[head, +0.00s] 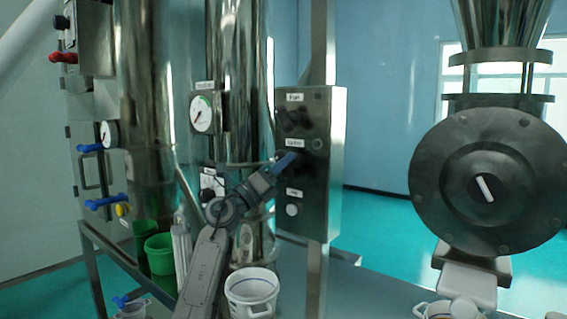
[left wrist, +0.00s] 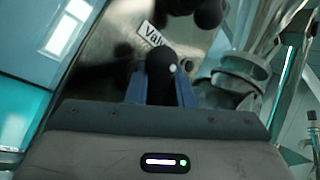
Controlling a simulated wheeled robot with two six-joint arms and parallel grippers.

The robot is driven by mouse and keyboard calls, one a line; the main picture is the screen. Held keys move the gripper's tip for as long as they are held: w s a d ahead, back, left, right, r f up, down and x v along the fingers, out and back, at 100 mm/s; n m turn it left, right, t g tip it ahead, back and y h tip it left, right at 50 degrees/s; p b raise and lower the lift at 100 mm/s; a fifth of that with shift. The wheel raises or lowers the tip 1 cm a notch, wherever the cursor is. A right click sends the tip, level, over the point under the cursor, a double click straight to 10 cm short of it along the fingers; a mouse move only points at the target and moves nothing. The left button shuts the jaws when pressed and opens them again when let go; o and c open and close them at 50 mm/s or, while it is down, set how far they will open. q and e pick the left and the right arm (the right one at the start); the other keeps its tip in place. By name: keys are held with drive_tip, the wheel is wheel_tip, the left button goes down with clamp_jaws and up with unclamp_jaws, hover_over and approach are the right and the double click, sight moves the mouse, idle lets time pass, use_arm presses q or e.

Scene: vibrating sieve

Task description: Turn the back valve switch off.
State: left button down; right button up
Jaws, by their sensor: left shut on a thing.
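The valve switch is a black knob with a white dot, seen in the left wrist view (left wrist: 160,68) beside a white label (left wrist: 151,33) starting "Val". It is on the grey control box (head: 334,190) in the head view, at the middle label. My left gripper (head: 290,160) reaches up to this knob from below left. In the left wrist view its blue fingers (left wrist: 161,92) stand on both sides of the knob and are shut on it. The gripper hides much of the knob in the head view. My right gripper is not in view.
Another black knob (head: 290,118) sits above on the box, and a round white button (head: 292,210) below. A pressure gauge (head: 203,114) and a steel column (head: 238,60) stand to the left. A white bucket (head: 252,291) stands below. A round dark machine (head: 450,185) is at right.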

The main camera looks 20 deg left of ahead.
use_arm(q)
drive_tip(key=c, duration=1.3)
unclamp_jaws()
drive_tip(key=shift+s+a+f+b, duration=0.25)
drive_tip(key=shift+a+f+b, duration=0.05)
drive_tip(key=shift+f, duration=0.05)
drive_tip(key=b+v, duration=0.3)
drive_tip(key=v, duration=0.6)
drive_tip(key=shift+s+a+f+b, duration=0.1)
drive_tip(key=shift+s+a+b, duration=0.15)
drive_tip(key=shift+s+b, duration=0.1)
drive_tip(key=shift+f, duration=0.1)
